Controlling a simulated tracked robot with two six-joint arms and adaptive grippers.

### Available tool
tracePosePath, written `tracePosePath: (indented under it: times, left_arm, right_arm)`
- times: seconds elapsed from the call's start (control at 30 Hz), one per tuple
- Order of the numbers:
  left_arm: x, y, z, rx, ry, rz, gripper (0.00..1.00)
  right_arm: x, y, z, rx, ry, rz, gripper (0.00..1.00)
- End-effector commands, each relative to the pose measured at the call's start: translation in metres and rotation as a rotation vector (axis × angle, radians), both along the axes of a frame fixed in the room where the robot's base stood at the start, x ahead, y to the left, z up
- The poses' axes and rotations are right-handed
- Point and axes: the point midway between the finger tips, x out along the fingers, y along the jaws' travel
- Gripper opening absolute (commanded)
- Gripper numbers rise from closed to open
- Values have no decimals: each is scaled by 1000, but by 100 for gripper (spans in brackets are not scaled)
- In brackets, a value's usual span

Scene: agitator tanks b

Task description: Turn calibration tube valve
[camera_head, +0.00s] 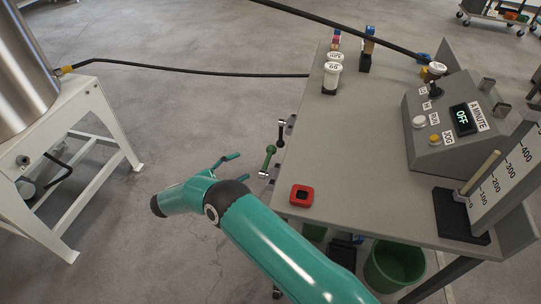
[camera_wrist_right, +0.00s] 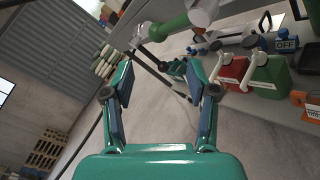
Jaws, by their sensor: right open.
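A green lever handle (camera_head: 268,160) and a black lever handle (camera_head: 281,133) stick out from the left edge of the grey bench. I cannot tell from a label which one is the calibration tube valve. A scale panel marked 100 to 400 (camera_head: 511,176) stands at the right of the bench. My right gripper (camera_head: 229,162) is open and empty, left of the green handle and apart from it. In the right wrist view its fingers (camera_wrist_right: 160,72) stand apart with nothing between them. A green part (camera_wrist_right: 168,28) shows beyond them at the top. My left gripper is not in view.
The grey bench (camera_head: 345,150) carries a red square block (camera_head: 302,195), white-capped items (camera_head: 332,74) and a control box reading OFF (camera_head: 440,130). A green bucket (camera_head: 393,265) is under it. A white tank stand (camera_head: 75,150) is at left. Floor between is clear.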

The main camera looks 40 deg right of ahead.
Motion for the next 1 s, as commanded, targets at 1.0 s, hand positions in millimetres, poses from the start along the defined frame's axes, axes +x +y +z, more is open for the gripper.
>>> tracePosePath:
  times: [1.0]
  left_arm:
    - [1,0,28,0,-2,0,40]
  right_arm:
    - [-1,-122,3,1,-2,-1,58]
